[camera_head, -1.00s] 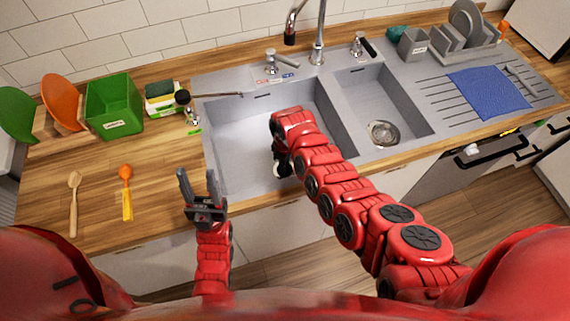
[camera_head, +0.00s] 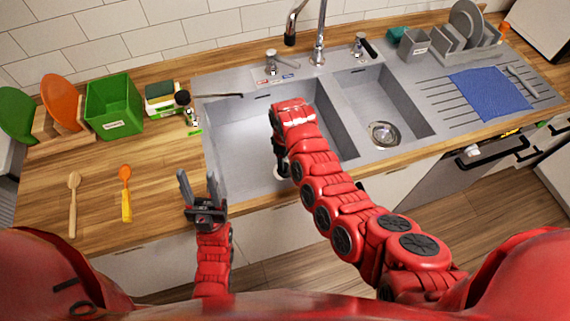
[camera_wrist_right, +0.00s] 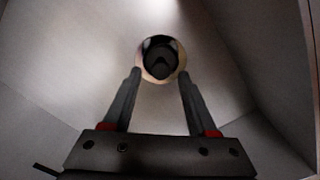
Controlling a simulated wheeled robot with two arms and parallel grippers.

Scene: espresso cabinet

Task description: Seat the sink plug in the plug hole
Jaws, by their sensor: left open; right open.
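In the right wrist view, a round dark piece (camera_wrist_right: 160,60) with a pale rim around it, apparently the plug at the hole, lies on the grey bowl floor. I cannot tell whether the plug is fully seated. My right gripper (camera_wrist_right: 160,76) is open, its two fingertips just short of the rim on either side, with nothing gripped. In the head view, my right arm reaches into the large left bowl (camera_head: 236,140) and hides most of this spot; a dark finger and a pale bit show below the wrist. My left gripper (camera_head: 202,190) is open and empty at the counter's front edge.
The small right bowl has a metal drain (camera_head: 383,133). The tap (camera_head: 318,40) stands behind the bowls. A green box (camera_head: 114,107), a sponge holder (camera_head: 160,97) and two spoons are on the left counter. A blue cloth (camera_head: 489,92) lies on the drainer.

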